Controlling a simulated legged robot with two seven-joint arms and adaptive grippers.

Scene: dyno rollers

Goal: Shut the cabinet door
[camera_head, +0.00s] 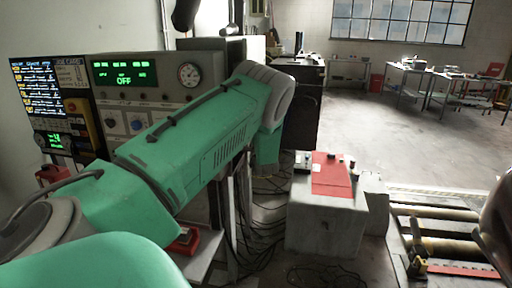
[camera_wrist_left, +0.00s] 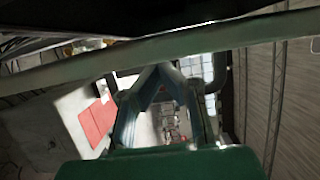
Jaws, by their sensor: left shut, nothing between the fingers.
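A dark upright panel (camera_head: 302,112), which looks like the cabinet door, stands just right of my left arm's far end in the head view. The arm covers its left side, so I cannot tell how far it stands open. My left gripper is hidden behind the arm there. In the left wrist view, my left gripper (camera_wrist_left: 162,72) is shut and empty, its fingertips close together. A long green-grey bar (camera_wrist_left: 75,68) crosses that view near the fingertips. I cannot tell whether they touch it. My right gripper is not in view.
A control console (camera_head: 145,88) with a gauge and a screen stands left, behind my arm. A grey box with a red top (camera_head: 332,178) stands right of my arm, with loose cables (camera_head: 250,222) beside it. Rollers (camera_head: 440,225) lie at lower right. Open floor lies beyond.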

